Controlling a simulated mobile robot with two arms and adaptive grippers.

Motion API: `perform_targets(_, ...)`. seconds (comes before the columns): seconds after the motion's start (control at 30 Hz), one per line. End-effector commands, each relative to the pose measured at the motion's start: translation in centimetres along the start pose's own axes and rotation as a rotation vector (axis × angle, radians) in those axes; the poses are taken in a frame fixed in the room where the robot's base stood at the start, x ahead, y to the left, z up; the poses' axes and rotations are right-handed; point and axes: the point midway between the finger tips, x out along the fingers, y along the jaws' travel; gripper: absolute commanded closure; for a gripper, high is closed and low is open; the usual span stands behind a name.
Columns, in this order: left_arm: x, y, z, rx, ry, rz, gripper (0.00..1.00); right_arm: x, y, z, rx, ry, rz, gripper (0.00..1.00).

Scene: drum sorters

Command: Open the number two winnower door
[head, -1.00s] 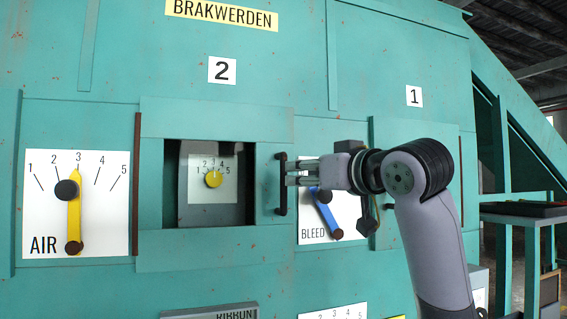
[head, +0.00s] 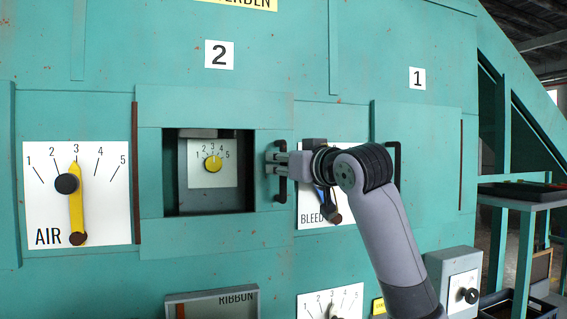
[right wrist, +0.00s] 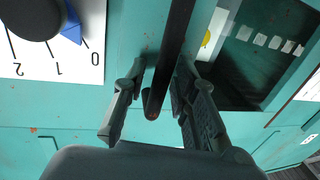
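The opening shows a grey interior with a small yellow dial (head: 213,165). My right gripper (head: 275,163) reaches the handle from the right. In the right wrist view its two fingers (right wrist: 162,85) are spread on either side of the dark handle bar (right wrist: 176,45). I cannot tell whether either finger touches the bar. My left gripper is out of view.
The AIR panel (head: 112,215) with a yellow lever is at left. The BLEED panel (head: 310,213) is partly behind my right arm. Door one (head: 428,130) with its black handle (head: 394,150) is to the right.

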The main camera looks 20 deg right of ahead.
Motion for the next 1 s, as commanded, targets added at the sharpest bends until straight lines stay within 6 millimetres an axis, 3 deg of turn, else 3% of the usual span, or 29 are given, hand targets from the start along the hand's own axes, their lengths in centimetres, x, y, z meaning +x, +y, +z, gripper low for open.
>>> perform_targets(0.33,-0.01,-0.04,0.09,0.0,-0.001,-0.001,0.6,-0.04,0.01,-0.05,0.0,0.001,0.0,1.0)
perform_targets(1.0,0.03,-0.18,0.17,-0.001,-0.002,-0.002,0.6,-0.1,0.01,-0.07,0.0,0.002,0.001,1.0)
